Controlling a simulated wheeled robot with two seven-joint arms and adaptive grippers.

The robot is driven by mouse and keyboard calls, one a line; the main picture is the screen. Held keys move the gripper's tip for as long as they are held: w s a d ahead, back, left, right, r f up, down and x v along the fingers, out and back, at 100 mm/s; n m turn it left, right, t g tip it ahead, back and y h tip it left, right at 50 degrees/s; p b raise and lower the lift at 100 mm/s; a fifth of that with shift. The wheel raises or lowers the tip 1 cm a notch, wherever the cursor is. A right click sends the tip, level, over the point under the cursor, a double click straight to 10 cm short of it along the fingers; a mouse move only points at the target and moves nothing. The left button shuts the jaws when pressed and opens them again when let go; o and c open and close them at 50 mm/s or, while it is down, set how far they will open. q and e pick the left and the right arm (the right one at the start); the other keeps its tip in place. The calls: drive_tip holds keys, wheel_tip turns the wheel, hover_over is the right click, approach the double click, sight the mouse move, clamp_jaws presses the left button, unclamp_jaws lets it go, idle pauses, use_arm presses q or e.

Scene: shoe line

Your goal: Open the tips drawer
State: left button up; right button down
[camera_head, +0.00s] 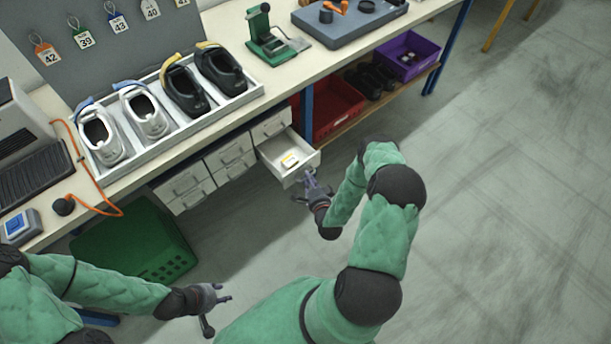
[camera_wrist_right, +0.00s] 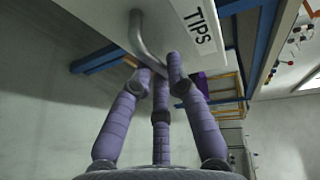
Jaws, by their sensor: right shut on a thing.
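The tips drawer (camera_head: 283,153) is pulled out from the drawer block under the bench, and a small white and yellow item (camera_head: 289,161) lies inside it. Its front carries the label TIPS (camera_wrist_right: 199,25) in the right wrist view. My right gripper (camera_head: 313,181) is at the drawer front, shut on the grey bar handle (camera_wrist_right: 139,40). The fingers meet around the handle's lower end in the wrist view. My left gripper (camera_head: 215,304) is empty, its fingers apart, low over the floor and away from the drawers.
Several closed drawers (camera_head: 230,158) sit left of the open one. A green crate (camera_head: 135,240) stands on the floor below. A red bin (camera_head: 333,108) and a purple bin (camera_head: 408,56) are on the lower shelf. A shoe tray (camera_head: 150,142) is on the bench. The floor at right is clear.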

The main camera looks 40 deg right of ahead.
drive_tip(key=shift+s, duration=0.55)
drive_tip(key=c, duration=1.2)
unclamp_jaws()
drive_tip(key=v, duration=1.2)
